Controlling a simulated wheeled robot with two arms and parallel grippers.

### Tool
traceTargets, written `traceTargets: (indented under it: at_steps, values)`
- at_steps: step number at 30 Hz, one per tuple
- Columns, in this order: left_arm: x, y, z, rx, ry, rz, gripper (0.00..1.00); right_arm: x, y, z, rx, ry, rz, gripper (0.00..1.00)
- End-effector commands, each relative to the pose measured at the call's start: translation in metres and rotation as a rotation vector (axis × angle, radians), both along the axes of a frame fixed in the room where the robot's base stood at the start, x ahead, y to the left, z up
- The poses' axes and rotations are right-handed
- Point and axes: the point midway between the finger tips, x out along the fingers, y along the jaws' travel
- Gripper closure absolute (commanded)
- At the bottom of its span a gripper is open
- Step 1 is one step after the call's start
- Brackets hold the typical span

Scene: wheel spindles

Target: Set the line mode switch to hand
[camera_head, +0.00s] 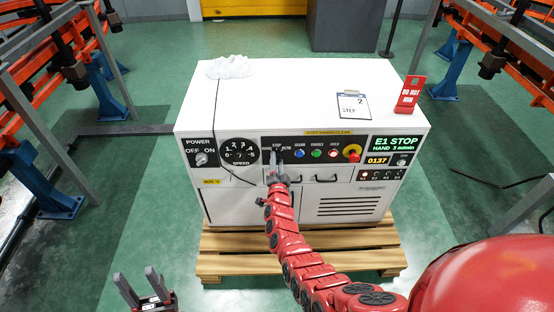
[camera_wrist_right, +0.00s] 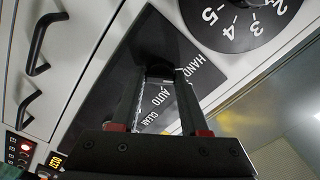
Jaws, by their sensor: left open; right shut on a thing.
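The line mode switch (camera_wrist_right: 160,74) is a dark knob on a black panel, in the right wrist view. My right gripper (camera_wrist_right: 157,88) is shut on this knob, one finger on each side. The fingers hide much of it, so I cannot tell exactly where it points. In the head view my right gripper (camera_head: 275,160) reaches the panel right of the speed dial (camera_head: 239,152) and covers the switch. My left gripper (camera_head: 140,284) is open and empty, low at the left, away from the cabinet.
The white cabinet (camera_head: 270,100) stands on a wooden pallet (camera_head: 235,262). Its display (camera_head: 395,143) reads E1 STOP and HAND 3 m/min. A power switch (camera_head: 200,158), push buttons (camera_head: 316,154) and a red emergency stop (camera_head: 352,152) share the panel. A clipboard (camera_head: 353,105) lies on top.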

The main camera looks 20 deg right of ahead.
Motion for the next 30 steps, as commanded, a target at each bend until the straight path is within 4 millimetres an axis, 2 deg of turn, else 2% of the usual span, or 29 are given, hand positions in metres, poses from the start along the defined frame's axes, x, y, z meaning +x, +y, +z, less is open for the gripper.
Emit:
traceTargets:
  at_steps: [12,28,29,30]
  values:
    - [0.0,0.0,0.0111,0.0,0.0,0.0,0.5,-0.0004,0.0011,-0.0008,-0.168,0.051,0.002,1.0]
    - [-0.0001,0.0,0.0117,0.0,0.0,0.0,0.5,-0.0003,0.0008,-0.0013,-0.19,0.057,0.002,1.0]
    - [-0.0001,0.0,0.0117,0.0,0.0,0.0,0.5,-0.0004,0.0008,-0.0014,-0.19,0.057,0.002,0.52]
    - [-0.0001,0.0,0.0116,0.0,0.0,0.0,0.5,-0.0003,0.0008,-0.0013,-0.189,0.057,0.002,0.45]
